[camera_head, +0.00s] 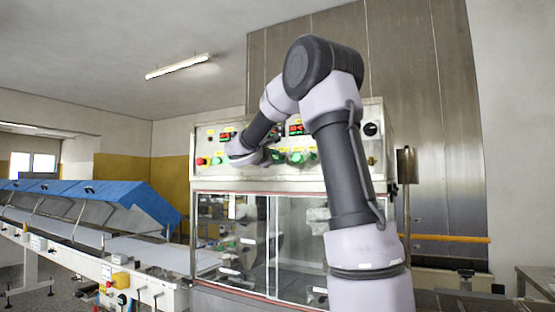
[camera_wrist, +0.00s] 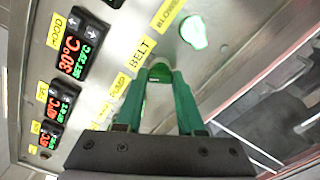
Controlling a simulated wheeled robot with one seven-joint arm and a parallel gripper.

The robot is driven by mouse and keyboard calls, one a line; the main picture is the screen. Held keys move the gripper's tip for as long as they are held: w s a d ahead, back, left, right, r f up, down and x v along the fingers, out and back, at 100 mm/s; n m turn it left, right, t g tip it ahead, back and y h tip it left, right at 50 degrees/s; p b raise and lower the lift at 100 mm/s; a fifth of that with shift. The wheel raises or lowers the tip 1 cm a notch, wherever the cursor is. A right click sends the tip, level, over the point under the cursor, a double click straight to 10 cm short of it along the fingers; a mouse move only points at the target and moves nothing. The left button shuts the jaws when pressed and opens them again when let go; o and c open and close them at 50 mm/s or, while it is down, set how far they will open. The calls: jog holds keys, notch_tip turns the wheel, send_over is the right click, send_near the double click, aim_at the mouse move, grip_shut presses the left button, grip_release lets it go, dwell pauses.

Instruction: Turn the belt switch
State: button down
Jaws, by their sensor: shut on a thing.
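The belt switch (camera_wrist: 160,71) is a green knob on the steel control panel, beside the yellow BELT label (camera_wrist: 140,52) in the wrist view. My gripper (camera_wrist: 160,82) has green fingers whose tips are closed around this knob. The fingers hide part of the knob, so its turned angle is hard to tell. In the head view my gripper (camera_head: 273,157) is at the panel's front, partly hidden by my own arm.
A green blower knob (camera_wrist: 193,32) is close by. Temperature displays (camera_wrist: 72,55) line the panel's left in the wrist view. Glass doors (camera_head: 245,235) are below the panel. A conveyor with blue covers (camera_head: 95,195) stands at left.

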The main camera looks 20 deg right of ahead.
jog(key=c, duration=0.5)
grip_release()
jog(key=shift+s+a, duration=0.1)
jog(key=shift+a, duration=0.05)
jog(key=v, duration=1)
jog(key=shift+s+a+f, duration=0.1)
jog(key=shift+s+a, duration=0.1)
